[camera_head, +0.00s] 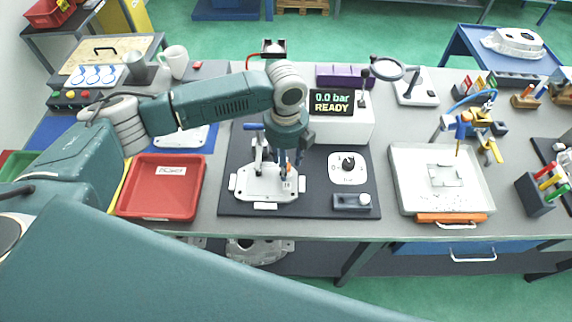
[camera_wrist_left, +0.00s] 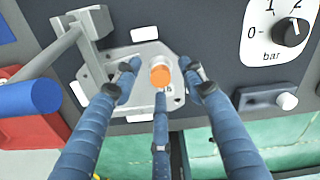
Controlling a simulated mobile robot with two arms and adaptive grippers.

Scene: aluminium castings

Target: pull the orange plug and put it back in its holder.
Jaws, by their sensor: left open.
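The orange plug (camera_wrist_left: 160,76) stands in a light-grey casting (camera_head: 258,188) clamped on the dark test mat. It shows clearly in the left wrist view, and my gripper mostly hides it in the head view. My left gripper (camera_head: 287,165) is above the casting and points down. Its three blue fingers are open and spread around the plug, with gaps visible at the sides. A small grey block with a pale round end (camera_head: 352,201) lies at the mat's front right; I cannot tell if it is the holder. My right gripper is out of view.
A toggle clamp with a blue handle (camera_wrist_left: 32,97) stands close left of the fingers. A pressure dial (camera_head: 348,168) is to the right. Behind, a display box (camera_head: 345,127) reads "0.0 bar READY". A red tray (camera_head: 160,188) lies left, a white tray (camera_head: 405,165) right.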

